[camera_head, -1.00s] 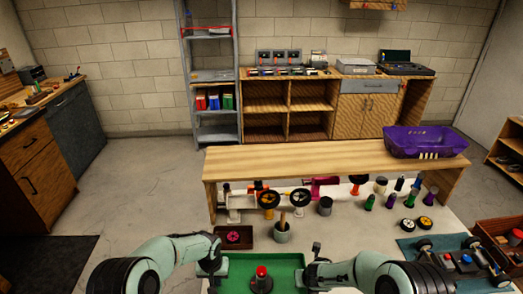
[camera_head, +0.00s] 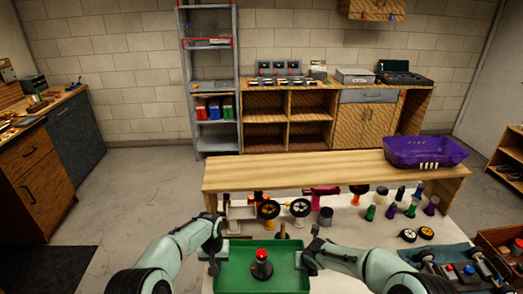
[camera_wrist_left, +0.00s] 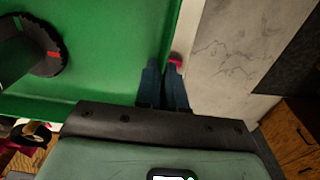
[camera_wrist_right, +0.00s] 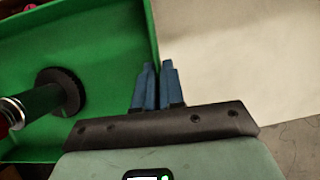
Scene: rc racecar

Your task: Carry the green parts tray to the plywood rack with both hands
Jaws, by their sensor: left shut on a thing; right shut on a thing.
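The green parts tray (camera_head: 232,280) is at the bottom centre of the head view, between my two hands. A dark round-based part with a red top (camera_head: 261,262) stands upright in it. My left gripper (camera_head: 214,262) is shut on the tray's left rim; in the left wrist view its blue fingers (camera_wrist_left: 165,85) meet at that rim. My right gripper (camera_head: 309,260) is shut on the right rim, and its fingers (camera_wrist_right: 157,85) show beside the tray wall in the right wrist view. A wooden unit with open cubbies (camera_head: 262,104), perhaps the plywood rack, stands against the back wall.
A white-topped table (camera_head: 350,225) with wheels and coloured bottles lies beyond the tray. A raised wooden shelf (camera_head: 300,172) stands across its far side, bearing a purple basket (camera_head: 425,152). Grey metal shelving (camera_head: 212,100) stands behind. Open floor (camera_head: 130,190) lies to the left.

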